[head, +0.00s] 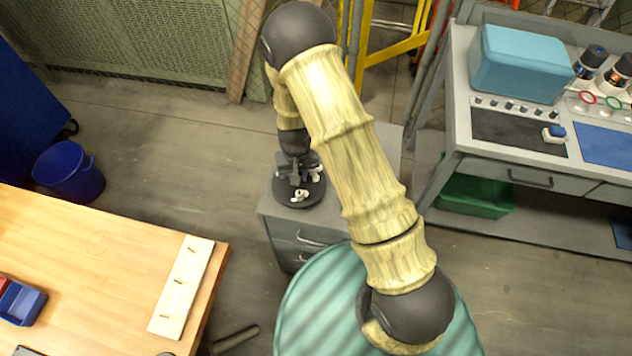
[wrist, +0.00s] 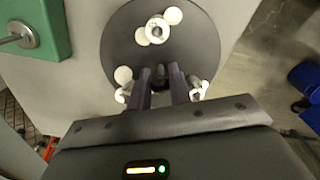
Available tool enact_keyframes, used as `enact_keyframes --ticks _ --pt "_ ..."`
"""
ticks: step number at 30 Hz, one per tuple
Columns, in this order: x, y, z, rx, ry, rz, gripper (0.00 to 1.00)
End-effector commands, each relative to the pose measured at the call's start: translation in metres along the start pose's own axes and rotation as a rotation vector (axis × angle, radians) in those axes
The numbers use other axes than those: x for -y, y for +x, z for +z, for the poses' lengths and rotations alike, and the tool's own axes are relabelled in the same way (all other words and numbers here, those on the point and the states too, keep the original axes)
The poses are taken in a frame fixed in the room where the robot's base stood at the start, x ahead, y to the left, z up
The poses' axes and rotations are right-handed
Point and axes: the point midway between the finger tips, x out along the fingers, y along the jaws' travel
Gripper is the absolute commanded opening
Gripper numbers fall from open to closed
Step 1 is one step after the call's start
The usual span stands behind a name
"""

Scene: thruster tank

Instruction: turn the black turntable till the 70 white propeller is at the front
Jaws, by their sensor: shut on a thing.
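The black turntable (head: 312,196) sits on top of a grey drawer cabinet in the head view. It also shows in the wrist view (wrist: 190,45) as a dark disc. A white propeller (head: 299,195) stands at its near side in the head view, and another white piece (head: 316,174) is at its right. In the wrist view a white propeller (wrist: 157,29) lies at the top of the disc, with white parts at both sides of my fingers. No number is readable on them. My gripper (wrist: 160,75) is shut on a dark upright piece at the turntable, mostly hidden between the fingers.
The grey cabinet (head: 280,218) stands beside a teal ribbed drum (head: 335,300). A workbench (head: 465,90) with a teal box (head: 518,62) is at right. A wooden table (head: 80,260) is at left. A green block (wrist: 35,30) with a metal knob is near the turntable.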

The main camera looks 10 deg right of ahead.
Motion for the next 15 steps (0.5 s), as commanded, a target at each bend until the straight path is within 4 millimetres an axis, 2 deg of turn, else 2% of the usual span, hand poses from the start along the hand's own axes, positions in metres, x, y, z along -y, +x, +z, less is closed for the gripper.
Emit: enact_keyframes --ticks 1,10,15 --pt "-0.0016 -0.0011 -0.0046 -0.013 -0.025 0.001 0.0" --pt "-0.0012 -0.0017 -0.0052 -0.015 -0.055 0.001 0.0" --pt "-0.0008 -0.0018 -0.0056 -0.016 -0.245 0.001 0.0"
